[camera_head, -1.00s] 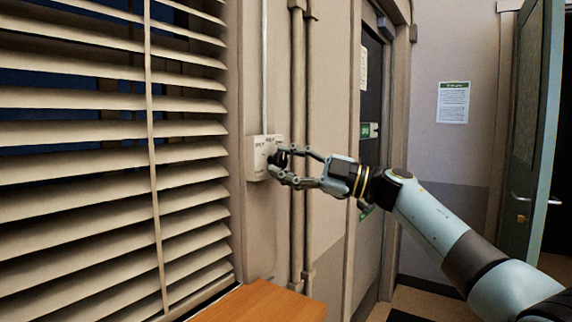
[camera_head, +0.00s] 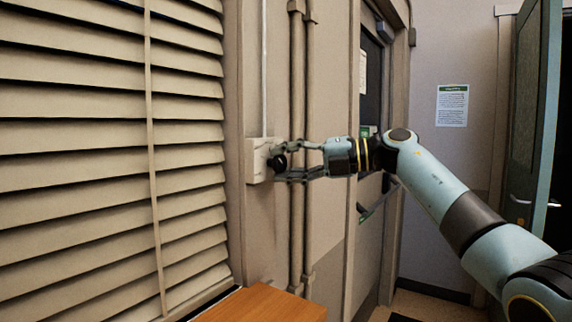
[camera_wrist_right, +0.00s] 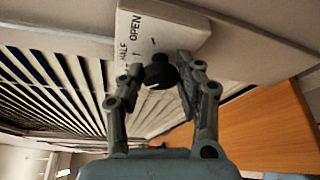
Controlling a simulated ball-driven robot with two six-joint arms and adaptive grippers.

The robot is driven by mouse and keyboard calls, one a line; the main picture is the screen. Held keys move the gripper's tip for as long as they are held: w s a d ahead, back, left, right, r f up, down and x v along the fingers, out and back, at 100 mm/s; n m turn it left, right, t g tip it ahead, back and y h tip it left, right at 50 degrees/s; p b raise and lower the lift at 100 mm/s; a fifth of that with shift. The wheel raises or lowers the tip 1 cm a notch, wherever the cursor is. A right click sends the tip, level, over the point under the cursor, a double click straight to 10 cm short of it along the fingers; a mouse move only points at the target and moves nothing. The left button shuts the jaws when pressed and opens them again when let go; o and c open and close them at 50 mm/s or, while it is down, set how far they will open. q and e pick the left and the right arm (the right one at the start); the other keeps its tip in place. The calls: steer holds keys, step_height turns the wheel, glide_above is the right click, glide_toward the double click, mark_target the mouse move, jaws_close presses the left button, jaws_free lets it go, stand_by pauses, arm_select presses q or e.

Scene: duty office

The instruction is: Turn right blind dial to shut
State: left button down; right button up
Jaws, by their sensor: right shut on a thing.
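The blind dial is a black knob (camera_head: 279,162) on a white wall box (camera_head: 256,160) beside the window. My right gripper (camera_head: 281,162) is shut on the knob, with a finger on either side of it. In the right wrist view the black knob (camera_wrist_right: 160,72) sits between the fingertips. The white box (camera_wrist_right: 150,32) there carries the words OPEN and HALF; any other label is hidden. The blind slats (camera_head: 110,150) at the left are tilted nearly closed, with thin dark lines between them. My left gripper is not in view.
Vertical pipes (camera_head: 296,220) run down the wall just behind my right gripper. A wooden tabletop (camera_head: 262,303) lies below the box. A door (camera_head: 372,90) with a handle stands further along the wall, and another door (camera_head: 525,110) stands at the right.

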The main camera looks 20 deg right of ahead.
steer(key=shift+f+n+h, duration=0.15)
steer(key=shift+n+h, duration=0.25)
steer(key=shift+n, duration=0.4)
steer(key=o, duration=1.2)
steer(key=shift+c, duration=0.2)
steer(key=v, duration=1.2)
